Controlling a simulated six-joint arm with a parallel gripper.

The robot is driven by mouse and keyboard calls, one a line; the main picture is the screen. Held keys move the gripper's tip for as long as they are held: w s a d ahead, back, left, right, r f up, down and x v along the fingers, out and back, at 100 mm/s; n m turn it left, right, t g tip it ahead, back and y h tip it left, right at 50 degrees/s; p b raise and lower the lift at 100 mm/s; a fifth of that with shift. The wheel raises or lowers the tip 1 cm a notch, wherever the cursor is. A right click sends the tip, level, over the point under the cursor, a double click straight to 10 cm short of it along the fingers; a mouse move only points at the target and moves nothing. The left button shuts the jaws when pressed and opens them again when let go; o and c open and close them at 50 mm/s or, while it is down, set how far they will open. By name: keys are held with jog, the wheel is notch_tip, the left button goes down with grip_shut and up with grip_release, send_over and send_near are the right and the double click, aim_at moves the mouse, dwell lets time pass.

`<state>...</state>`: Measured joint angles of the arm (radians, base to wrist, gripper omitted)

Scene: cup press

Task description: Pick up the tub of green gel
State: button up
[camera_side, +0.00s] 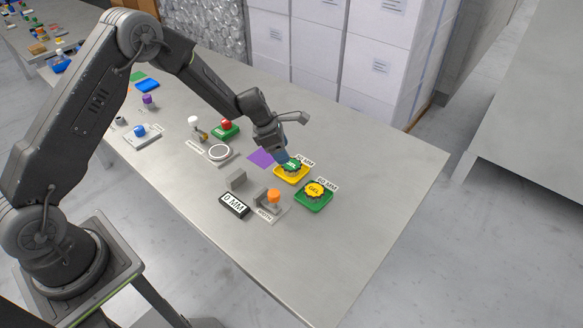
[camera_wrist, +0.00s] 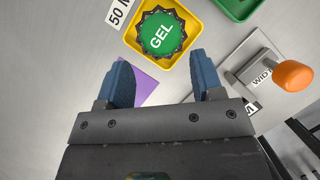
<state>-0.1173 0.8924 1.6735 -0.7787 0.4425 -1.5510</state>
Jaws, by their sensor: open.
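The tub of green gel (camera_side: 293,165) has a dark jagged rim and a green top marked GEL. It sits in a yellow tray (camera_side: 291,179) on the table. In the wrist view the tub (camera_wrist: 162,33) is beyond my fingertips, roughly in line with the gap between them, and the yellow tray (camera_wrist: 166,65) shows around it. My gripper (camera_wrist: 159,68) has blue fingers, spread apart with nothing between them. In the side view my gripper (camera_side: 281,156) is close to the tub's left side and covers part of it; I cannot tell whether it touches.
A yellow gel tub (camera_side: 315,190) sits in a green tray (camera_side: 312,206) at the right. A fixture with an orange knob (camera_side: 273,196), a 0 MM display (camera_side: 234,205) and a grey block (camera_side: 236,179) stand in front. A purple square (camera_side: 261,158) lies left. The table's right end is clear.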

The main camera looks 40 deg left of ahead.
aim_at(291, 164)
jog(key=shift+x, duration=3.15)
jog(key=shift+d, duration=0.15)
jog(key=shift+r, duration=0.1)
jog(key=c, duration=0.6)
jog(key=shift+o, duration=0.2)
